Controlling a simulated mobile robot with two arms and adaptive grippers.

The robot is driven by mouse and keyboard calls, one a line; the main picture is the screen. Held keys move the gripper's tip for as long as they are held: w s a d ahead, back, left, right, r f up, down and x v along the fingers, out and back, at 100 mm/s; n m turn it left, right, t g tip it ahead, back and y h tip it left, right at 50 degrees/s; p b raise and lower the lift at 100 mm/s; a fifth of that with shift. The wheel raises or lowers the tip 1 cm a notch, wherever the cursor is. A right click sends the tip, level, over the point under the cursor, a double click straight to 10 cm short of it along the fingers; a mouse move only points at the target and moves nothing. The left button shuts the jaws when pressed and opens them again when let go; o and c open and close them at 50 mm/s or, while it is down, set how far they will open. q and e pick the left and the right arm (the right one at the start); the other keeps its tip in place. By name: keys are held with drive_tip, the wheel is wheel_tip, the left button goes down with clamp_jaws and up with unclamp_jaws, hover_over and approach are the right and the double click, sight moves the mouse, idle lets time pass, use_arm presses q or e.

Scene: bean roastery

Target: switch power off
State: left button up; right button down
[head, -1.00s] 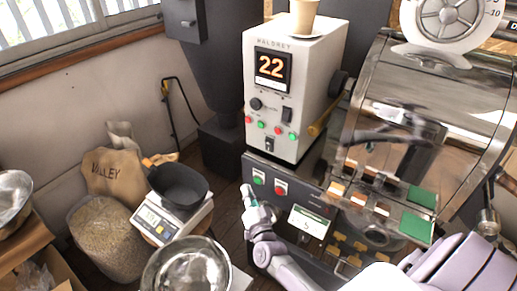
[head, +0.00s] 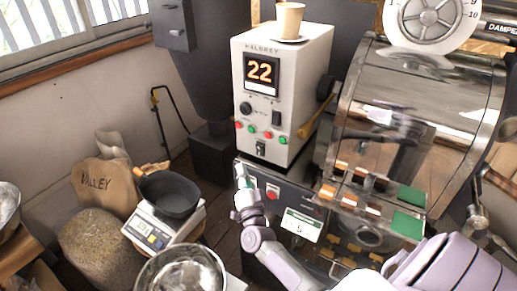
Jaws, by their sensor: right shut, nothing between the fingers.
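The white control box (head: 262,135) shows "22" on its display (head: 261,71). Its front carries a black knob (head: 245,108), a dark rocker (head: 276,117), a row of red and green buttons or lamps and a small switch (head: 261,147) at the bottom. Below is a dark machine panel (head: 300,203) with a red button (head: 272,192). My right gripper (head: 240,170) is shut and empty, fingers pointing up, at that panel's left end. It covers the spot of the green button; I cannot tell whether it touches. My left gripper is out of view.
A paper cup (head: 289,20) stands on the control box. A glossy roaster drum (head: 400,110) fills the right. A scale (head: 150,233) with a black pan (head: 170,193), a steel bowl (head: 182,275) and a "VALLEY" sack (head: 105,185) stand at left.

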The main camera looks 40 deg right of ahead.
sight(259, 150)
drive_tip(key=w+d+b, duration=0.1)
drive_tip(key=w+d, duration=0.1)
drive_tip(key=d, duration=0.4)
drive_tip(key=shift+w+d+r+b, duration=0.2)
drive_tip(key=shift+w+r+b, duration=0.1)
drive_tip(key=shift+r, duration=0.1)
idle(1.1)
drive_tip(key=shift+w+d, duration=0.15)
drive_tip(key=shift+d, duration=0.2)
drive_tip(key=shift+w+d+r, duration=0.1)
drive_tip(key=shift+w+d, duration=0.05)
drive_tip(key=shift+d, duration=0.15)
idle(0.7)
drive_tip(key=shift+s+a, duration=0.35)
drive_tip(key=shift+a, duration=0.4)
